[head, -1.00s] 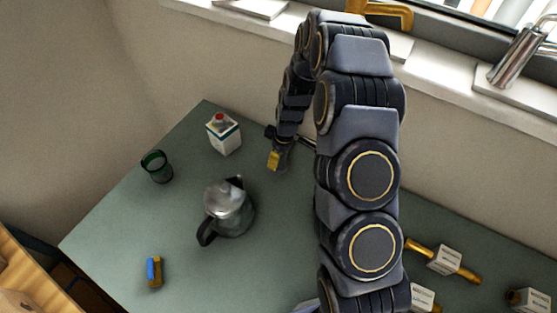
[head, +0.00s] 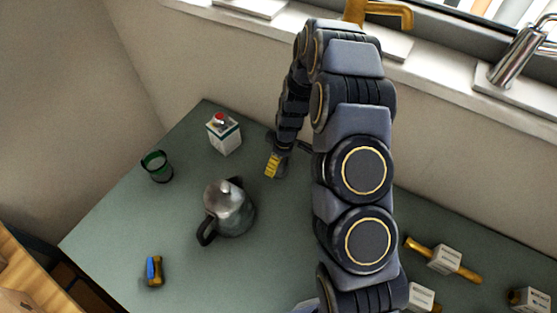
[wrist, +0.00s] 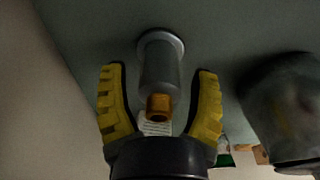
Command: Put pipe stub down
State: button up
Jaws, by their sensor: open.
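The pipe stub (wrist: 160,65) shows in the wrist view as a grey cylinder with a wide flange at its far end and a copper-coloured near end. The flange appears to be against the grey-green table. My gripper (wrist: 160,92) is open, with one yellow finger on each side of the stub and a visible gap on both sides. In the head view my gripper (head: 274,164) is low over the back of the table, right of the white carton. I cannot make out the stub in that view.
A metal pot (head: 230,208) stands close by; it also shows in the wrist view (wrist: 285,112). The carton (head: 224,135) and a green glass (head: 157,167) are to the left. A blue and brass piece (head: 154,270) lies front left. Brass fittings (head: 440,258) lie right.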

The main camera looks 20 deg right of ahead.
aim_at(284, 160)
jog(key=r, duration=0.7)
jog(key=s+d+r, duration=0.1)
jog(key=r, duration=0.3)
jog(key=shift+s+d+r, duration=0.1)
jog(key=shift+r, duration=0.25)
jog(key=s+a+r+m+g, duration=0.1)
jog(key=s+a+r+m, duration=0.25)
jog(key=s+r, duration=0.95)
jog(key=s+r+m+g, duration=0.1)
jog(key=s+m, duration=0.1)
jog(key=s, duration=0.6)
jog(key=s+r+m+g+h, duration=0.1)
jog(key=s+r+m, duration=0.1)
jog(key=s, duration=0.6)
jog(key=shift+d+m, duration=0.2)
jog(key=shift+m, duration=0.55)
jog(key=shift+r, duration=0.1)
